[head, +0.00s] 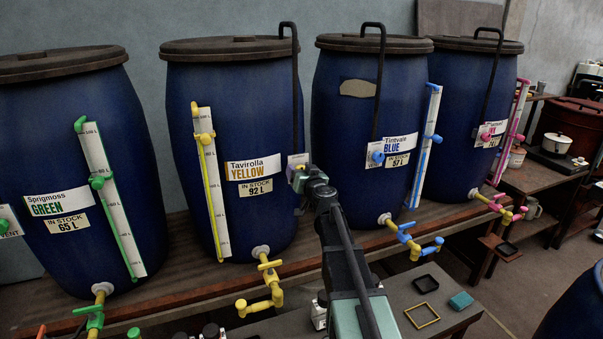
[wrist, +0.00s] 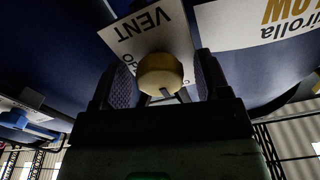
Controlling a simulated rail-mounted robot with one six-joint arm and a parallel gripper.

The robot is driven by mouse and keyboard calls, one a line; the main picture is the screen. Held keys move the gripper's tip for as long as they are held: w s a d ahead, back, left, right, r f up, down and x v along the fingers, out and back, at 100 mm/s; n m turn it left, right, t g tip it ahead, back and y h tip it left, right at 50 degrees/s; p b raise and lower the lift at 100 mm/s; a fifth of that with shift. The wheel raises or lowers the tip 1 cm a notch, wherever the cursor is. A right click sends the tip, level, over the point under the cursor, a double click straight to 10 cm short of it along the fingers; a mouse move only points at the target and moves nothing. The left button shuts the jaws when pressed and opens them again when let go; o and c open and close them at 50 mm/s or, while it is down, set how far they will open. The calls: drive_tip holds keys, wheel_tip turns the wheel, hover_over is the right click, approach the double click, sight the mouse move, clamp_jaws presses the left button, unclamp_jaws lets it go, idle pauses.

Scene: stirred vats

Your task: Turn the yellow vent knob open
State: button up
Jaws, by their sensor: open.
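The yellow vent knob (wrist: 160,74) is a round knob on a white plate marked VENT (wrist: 126,36), upside down in the wrist view. In the head view the knob (head: 291,173) shows partly, at the right side of the Tavirolla Yellow vat (head: 235,110). My gripper (wrist: 160,80) is open, with one dark finger on each side of the knob. A small gap seems to show at the fingers, but I cannot tell whether either touches. In the head view my gripper (head: 300,178) hides part of the plate (head: 299,159).
The blue vat (head: 345,130) stands to the right, with its blue vent knob (head: 377,157). The green vat (head: 70,150) stands to the left. A yellow tap (head: 265,290) sticks out low in front. A side table holds a yellow frame (head: 422,315) and a teal block (head: 461,300).

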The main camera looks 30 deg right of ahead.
drive_tip(key=c, duration=0.9)
drive_tip(key=shift+m, duration=0.4)
drive_tip(key=m, duration=0.3)
drive_tip(key=shift+m, duration=0.4)
drive_tip(key=m, duration=0.4)
drive_tip(key=shift+m, duration=0.3)
drive_tip(key=m, duration=0.8)
drive_tip(key=shift+f+m, duration=0.1)
drive_tip(key=shift+m, duration=0.2)
